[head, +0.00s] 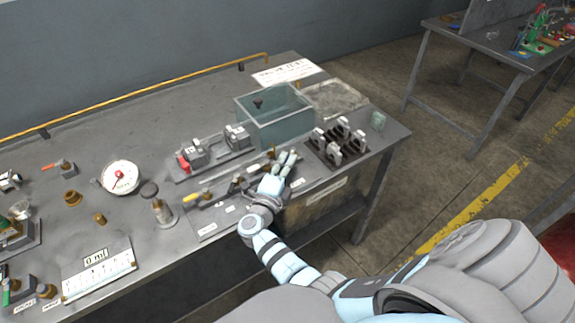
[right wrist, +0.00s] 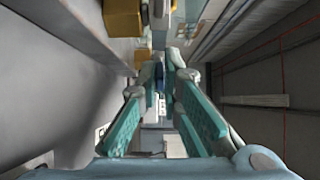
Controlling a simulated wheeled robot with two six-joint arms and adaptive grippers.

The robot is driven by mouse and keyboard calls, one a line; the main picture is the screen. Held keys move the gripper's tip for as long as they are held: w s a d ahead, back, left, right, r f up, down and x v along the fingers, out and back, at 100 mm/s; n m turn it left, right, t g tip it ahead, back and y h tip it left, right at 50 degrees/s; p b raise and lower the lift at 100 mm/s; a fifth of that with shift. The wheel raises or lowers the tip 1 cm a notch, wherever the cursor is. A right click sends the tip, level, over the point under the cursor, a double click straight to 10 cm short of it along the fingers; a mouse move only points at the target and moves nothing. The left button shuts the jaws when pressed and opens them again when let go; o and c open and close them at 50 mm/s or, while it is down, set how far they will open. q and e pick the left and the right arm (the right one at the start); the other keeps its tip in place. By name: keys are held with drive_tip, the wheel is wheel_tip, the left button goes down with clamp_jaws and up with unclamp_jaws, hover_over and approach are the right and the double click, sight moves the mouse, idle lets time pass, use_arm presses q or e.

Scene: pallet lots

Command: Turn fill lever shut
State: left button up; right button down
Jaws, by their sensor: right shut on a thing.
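My right gripper (head: 288,160) reaches over the bench to a row of valves and pipe fittings (head: 238,184) on a labelled plate. It is shut on a lever, which I take to be the fill lever; the hand hides most of it in the head view. In the right wrist view, a dark blue lever handle (right wrist: 159,76) shows between the teal fingers of the gripper (right wrist: 167,75). The lever's exact angle is hard to tell. A yellow handle (head: 193,197) lies at the left end of the row. My left gripper is not in view.
A clear tank (head: 275,117) stands behind the valves, beside grey clamps (head: 195,153). A black rack with metal parts (head: 337,142) is to the right. The back left bench top is clear.

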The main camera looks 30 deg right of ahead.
idle(0.3)
drive_tip(key=c, duration=1.8)
unclamp_jaws()
drive_tip(key=shift+o, duration=0.2)
